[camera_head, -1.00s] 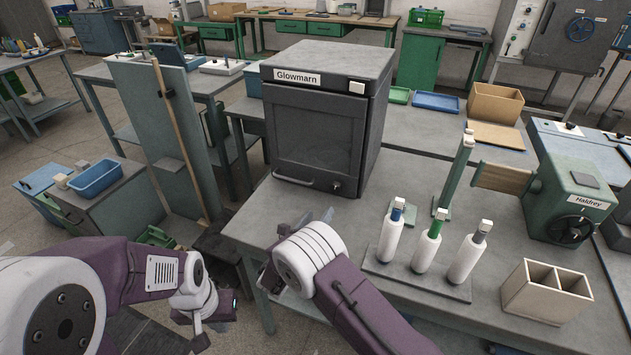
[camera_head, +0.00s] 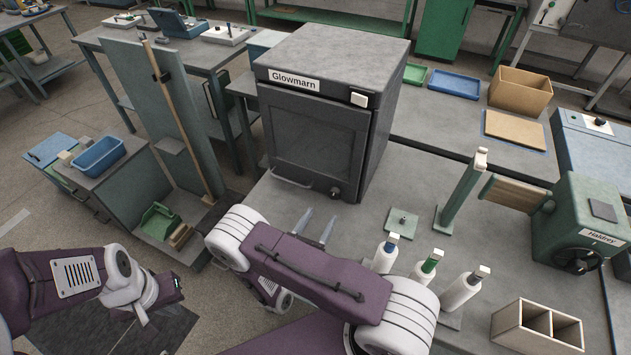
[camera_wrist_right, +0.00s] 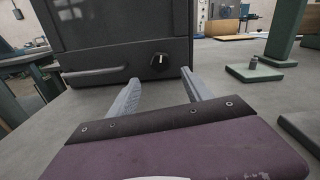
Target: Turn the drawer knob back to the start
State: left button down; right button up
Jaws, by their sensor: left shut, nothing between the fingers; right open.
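The dark Glowmarn cabinet (camera_head: 320,140) stands on the grey bench. Its small black round knob (camera_head: 335,193) is at the lower right of its front. In the right wrist view the knob (camera_wrist_right: 160,60) faces me, with a white mark pointing roughly upright. My right gripper (camera_head: 315,226) is open and empty, its two grey fingers pointing at the cabinet front. In the wrist view the fingertips (camera_wrist_right: 160,79) lie left and right below the knob, apart from it. My left gripper (camera_head: 141,316) is shut and empty, low over the floor at the left.
A bar handle (camera_head: 292,181) runs along the cabinet's lower front, left of the knob. A green post (camera_head: 462,190) and the Haldrey machine (camera_head: 580,225) are further right. A wooden divided box (camera_head: 537,327) sits near the front.

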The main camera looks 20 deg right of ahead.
aim_at(333, 196)
jog(key=shift+d+r, duration=0.2)
jog(key=p+x, duration=0.1)
jog(key=x, duration=0.7)
jog(key=shift+w+d, duration=0.2)
jog(key=shift+w, duration=0.05)
